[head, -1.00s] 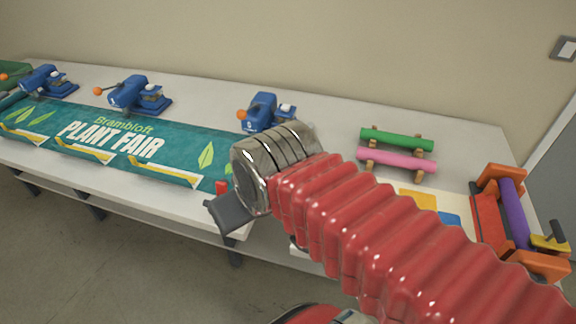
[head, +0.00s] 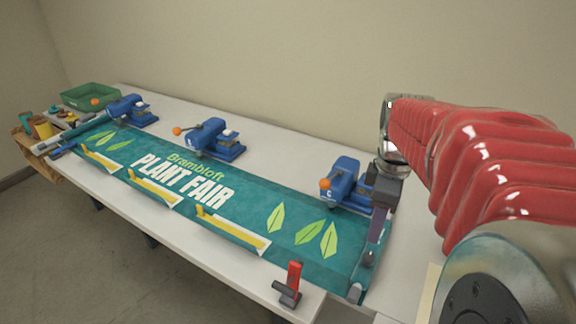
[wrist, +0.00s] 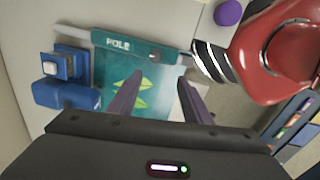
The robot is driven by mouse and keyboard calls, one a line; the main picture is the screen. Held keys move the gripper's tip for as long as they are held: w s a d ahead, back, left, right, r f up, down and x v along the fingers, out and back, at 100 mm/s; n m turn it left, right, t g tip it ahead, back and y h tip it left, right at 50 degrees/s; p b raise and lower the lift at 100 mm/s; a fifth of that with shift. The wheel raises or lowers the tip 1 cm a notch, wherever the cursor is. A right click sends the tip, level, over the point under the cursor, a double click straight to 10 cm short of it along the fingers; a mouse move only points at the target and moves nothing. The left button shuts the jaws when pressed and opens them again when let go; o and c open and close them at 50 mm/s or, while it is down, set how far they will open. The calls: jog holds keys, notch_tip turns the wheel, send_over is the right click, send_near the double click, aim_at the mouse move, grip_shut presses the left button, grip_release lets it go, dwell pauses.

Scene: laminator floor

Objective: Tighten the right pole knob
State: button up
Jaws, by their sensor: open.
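My gripper (head: 376,232) points down over the right end of the teal banner (head: 255,218). In the wrist view its two dark fingers (wrist: 162,77) are apart with nothing held between them. The banner's right end shows there, with a strip marked POLE and a grey pole (wrist: 178,58) along its edge. A small dark fitting (wrist: 154,57) sits on this edge, just beyond the fingertips; I cannot tell if it is the knob. A round purple knob-like thing (wrist: 228,13) lies farther off, apart from the fingers. In the head view my gripper partly hides the right pole.
A blue press (head: 345,187) marked C stands close behind the gripper, and also shows in the wrist view (wrist: 66,93). Two more blue presses stand along the back. A red-handled tool (head: 292,283) is at the front edge. A green tray (head: 90,97) is far left.

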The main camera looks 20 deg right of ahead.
aim_at(370, 256)
jog(key=shift+w+d+f+n, duration=0.1)
jog(key=shift+w+d+n, duration=0.1)
jog(key=shift+d, duration=0.25)
jog(key=shift+w+d+f+n, duration=0.1)
jog(key=shift+w+d, duration=0.05)
jog(key=shift+d, duration=0.3)
jog(key=shift+f, duration=0.1)
jog(key=f, duration=1.3)
jog(key=shift+w+d+f, duration=0.15)
jog(key=shift+w+f, duration=0.05)
jog(key=shift+f, duration=0.1)
jog(key=shift+c, duration=0.3)
jog(key=c, duration=1)
